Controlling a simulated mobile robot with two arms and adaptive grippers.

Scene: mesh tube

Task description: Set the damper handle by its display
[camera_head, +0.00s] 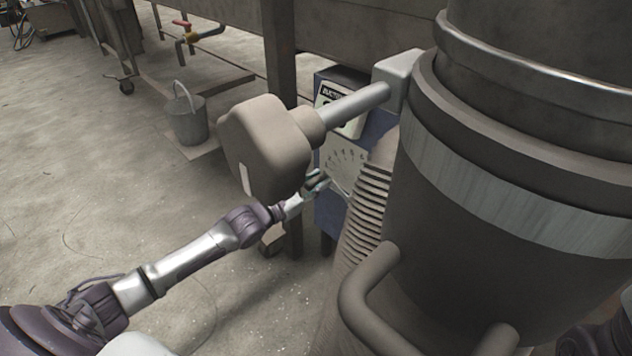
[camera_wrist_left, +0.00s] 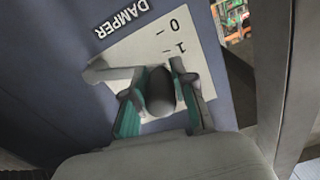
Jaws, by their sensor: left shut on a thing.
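The damper handle shows in the left wrist view as a dark rounded knob (camera_wrist_left: 160,91) with a grey lever reaching left. Behind it is a white dial plate (camera_wrist_left: 150,45) marked 0 and 1 under the word DAMPER. My left gripper (camera_wrist_left: 158,98) has its green-lined fingers on either side of the knob, shut on it. In the head view my left gripper (camera_head: 318,183) is at the lower part of the white dial plate (camera_head: 343,156), on a blue box. The display panel (camera_head: 331,93) above is partly covered by a pipe, and its reading is not legible.
A grey pipe (camera_head: 352,103) with a bulky block (camera_head: 262,145) sticks out in front of the blue box. A large dark vessel (camera_head: 500,190) and a ribbed hose (camera_head: 363,215) stand close on the right. A bucket (camera_head: 187,115) stands behind; the left floor is mostly clear.

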